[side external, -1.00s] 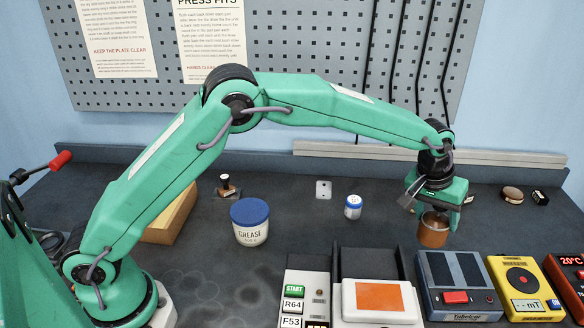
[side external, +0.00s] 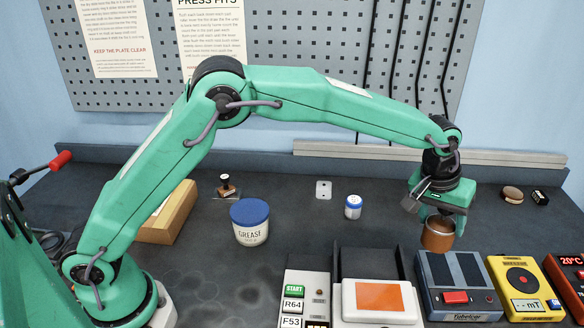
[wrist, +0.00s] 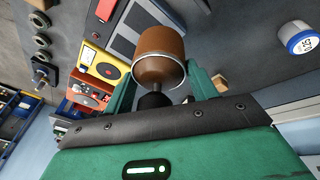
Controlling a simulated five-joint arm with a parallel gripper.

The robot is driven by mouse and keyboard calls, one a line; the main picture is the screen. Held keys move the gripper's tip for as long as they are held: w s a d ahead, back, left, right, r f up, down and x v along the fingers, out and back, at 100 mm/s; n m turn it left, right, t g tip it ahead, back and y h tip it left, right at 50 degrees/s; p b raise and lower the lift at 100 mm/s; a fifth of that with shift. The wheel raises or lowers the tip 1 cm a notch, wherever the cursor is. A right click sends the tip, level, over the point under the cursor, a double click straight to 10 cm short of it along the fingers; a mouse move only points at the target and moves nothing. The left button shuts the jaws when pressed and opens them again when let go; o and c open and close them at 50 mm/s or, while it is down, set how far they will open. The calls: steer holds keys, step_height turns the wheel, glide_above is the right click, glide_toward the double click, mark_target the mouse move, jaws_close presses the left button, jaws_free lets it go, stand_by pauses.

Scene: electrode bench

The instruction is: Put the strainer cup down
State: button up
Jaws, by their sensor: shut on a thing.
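The strainer cup, a brown copper-coloured cup (side external: 437,237), is at the right of the side view. My gripper (side external: 440,217) is above it and shut on it. In the wrist view the cup (wrist: 159,52) sits between my two green fingers, with its pale metal rim towards the camera. A dark round part shows just below that rim. The cup is close to the bench top (side external: 330,225); I cannot tell whether it touches it.
A blue-grey device (side external: 455,285) and a yellow meter (side external: 525,288) stand in front of the cup. A white unit with an orange panel (side external: 379,297) is front left of it. A small blue-capped jar (side external: 353,207) and grease tub (side external: 250,222) stand left. Bench beside the cup is clear.

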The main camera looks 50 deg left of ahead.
steer(key=shift+a+r, duration=0.1)
steer(key=shift+a, duration=0.5)
steer(key=s+a+r+n, duration=0.1)
steer(key=s+a+n, duration=0.2)
steer(key=a, duration=1.4)
steer(key=s+a+n+y, duration=0.1)
steer(key=s+a+n, duration=0.1)
steer(key=s+a, duration=0.3)
steer(key=s+a+n+y, duration=0.1)
steer(key=s+a, duration=0.3)
steer(key=a, duration=0.6)
steer(key=shift+s+f+n, duration=0.4)
steer(key=shift+f+n, duration=0.05)
steer(key=shift+n, duration=0.15)
steer(key=shift+a, duration=0.2)
steer(key=w+a+f, duration=0.2)
steer(key=a+f, duration=0.5)
steer(key=a, duration=0.4)
steer(key=shift+w+a+y, duration=0.15)
steer(key=shift+w+y, duration=0.05)
steer(key=shift+y, duration=0.2)
steer(key=shift+f, duration=2)
steer(key=shift+f, duration=0.1)
